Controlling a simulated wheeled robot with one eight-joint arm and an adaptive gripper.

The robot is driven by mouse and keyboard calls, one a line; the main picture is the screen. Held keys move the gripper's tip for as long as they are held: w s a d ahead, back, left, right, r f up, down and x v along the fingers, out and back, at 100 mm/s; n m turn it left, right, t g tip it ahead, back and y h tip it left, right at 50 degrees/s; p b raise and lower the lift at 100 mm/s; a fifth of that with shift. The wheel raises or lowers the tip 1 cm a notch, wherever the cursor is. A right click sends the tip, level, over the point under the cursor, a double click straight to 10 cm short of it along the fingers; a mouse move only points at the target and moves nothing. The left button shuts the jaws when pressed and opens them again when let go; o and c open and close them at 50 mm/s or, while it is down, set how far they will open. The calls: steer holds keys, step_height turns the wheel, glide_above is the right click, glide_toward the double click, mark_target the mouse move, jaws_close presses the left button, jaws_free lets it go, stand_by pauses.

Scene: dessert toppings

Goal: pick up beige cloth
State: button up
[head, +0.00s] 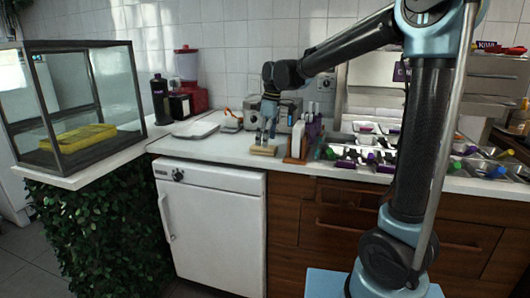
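The beige cloth (263,151) is a small, flat, folded-looking piece lying on the white counter, near its front edge, left of the wooden holder. My arm reaches in from the right, and my gripper (265,138) points down just above the cloth. Its two fingers look apart, with a gap between them. The fingertips are very close to the cloth; I cannot tell whether they touch it. The fingers hide part of the cloth's back edge.
A wooden holder (296,150) with a white upright piece stands close right of the cloth. Topping trays (365,160) with several scoops fill the counter farther right. A white tray (195,130) lies left, near a red blender (187,75). A glass case (72,105) stands far left. Counter left of the cloth is clear.

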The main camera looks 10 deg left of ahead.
steer(key=shift+a+f, duration=0.15)
steer(key=shift+f, duration=0.7)
steer(key=shift+a+f, duration=0.15)
steer(key=shift+f, duration=0.65)
steer(key=c, duration=1.2)
step_height(320, 180, up, 10)
